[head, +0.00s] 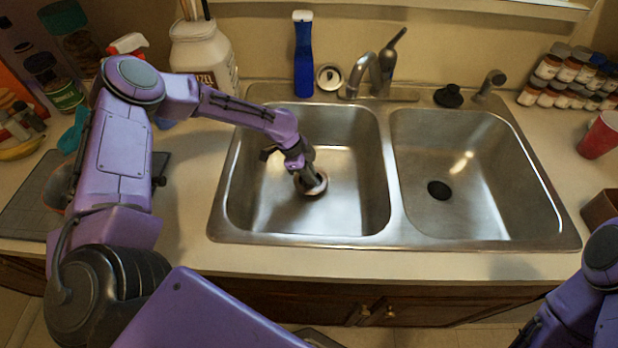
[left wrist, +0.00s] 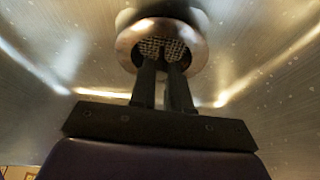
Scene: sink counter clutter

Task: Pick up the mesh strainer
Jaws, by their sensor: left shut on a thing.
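The mesh strainer (head: 318,189) is a round, copper-toned ring with a mesh middle, at the left basin's floor. My left gripper (head: 308,177) reaches down into the left basin over it. In the left wrist view, the fingers (left wrist: 163,62) are close together and shut on the middle of the strainer (left wrist: 134,40), inside its broad metal rim. A dark round area shows just behind the strainer; I cannot tell whether the strainer sits in the drain or just above it. My right arm shows at the lower right of the head view, but its gripper is out of view.
The left basin (head: 352,215) is otherwise empty around the gripper. A divider (head: 397,205) separates it from the right basin (head: 490,200), which has a dark drain (head: 438,190). The faucet (head: 366,75), a blue bottle (head: 303,60) and a white jug (head: 203,52) stand behind.

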